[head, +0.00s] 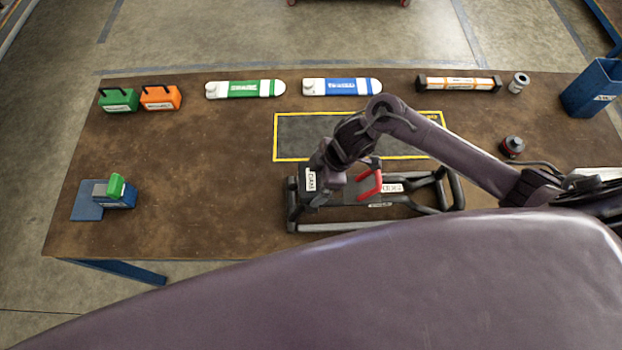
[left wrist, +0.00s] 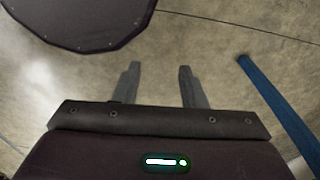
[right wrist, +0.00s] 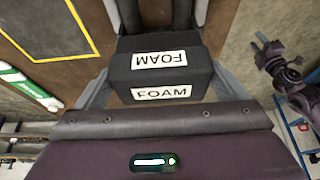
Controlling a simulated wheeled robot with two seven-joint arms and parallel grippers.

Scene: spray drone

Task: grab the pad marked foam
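The pad marked FOAM is a dark block with white labels in the right wrist view (right wrist: 160,75). In the head view its white label (head: 310,179) shows at the left end of a dark tubular frame (head: 350,225) on the table. My right gripper (right wrist: 160,72) is at the pad, with one finger along each side. Whether the fingers press on it I cannot tell. In the head view my right gripper (head: 328,180) partly covers the pad. My left gripper (left wrist: 158,75) is open and empty over the floor, away from the table.
A red handle (head: 369,185) stands on the frame close to my right gripper. A yellow-outlined mat (head: 300,135) lies behind. Green (head: 118,100) and orange (head: 160,97) blocks, long green (head: 243,89) and blue (head: 341,87) items line the back.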

